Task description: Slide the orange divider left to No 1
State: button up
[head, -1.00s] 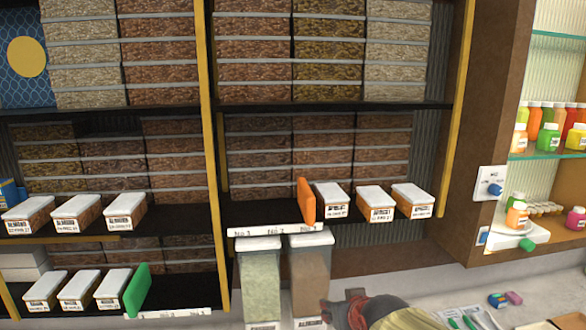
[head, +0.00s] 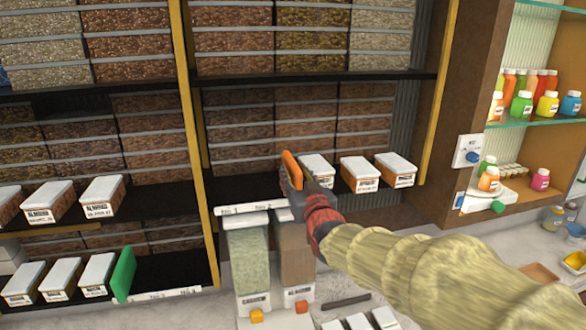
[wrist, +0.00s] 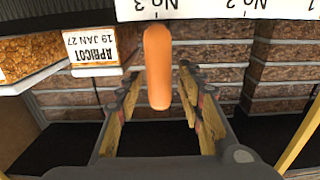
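The orange divider (head: 291,168) stands upright on the middle shelf, at the left of a row of white-lidded tubs. In the wrist view the divider (wrist: 158,65) shows between the two fingers of my gripper (wrist: 160,85), with visible gaps on both sides. My gripper (head: 298,188) is open and hides the divider's lower part in the head view. A white number strip (head: 245,208) runs along the shelf's front edge. The wrist view shows the strip (wrist: 215,10) upside down, with No 2 readable and a 3 close to the divider.
White-lidded tubs (head: 317,169) stand just right of the divider. The shelf (head: 245,188) to its left looks free up to a yellow post (head: 193,140). Two clear bins (head: 250,265) stand below. A green divider (head: 123,273) is on the lower left shelf.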

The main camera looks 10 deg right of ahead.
jog(key=shift+w+p, duration=0.35)
jog(key=shift+w, duration=1.35)
jog(key=c, duration=0.4)
grip_shut()
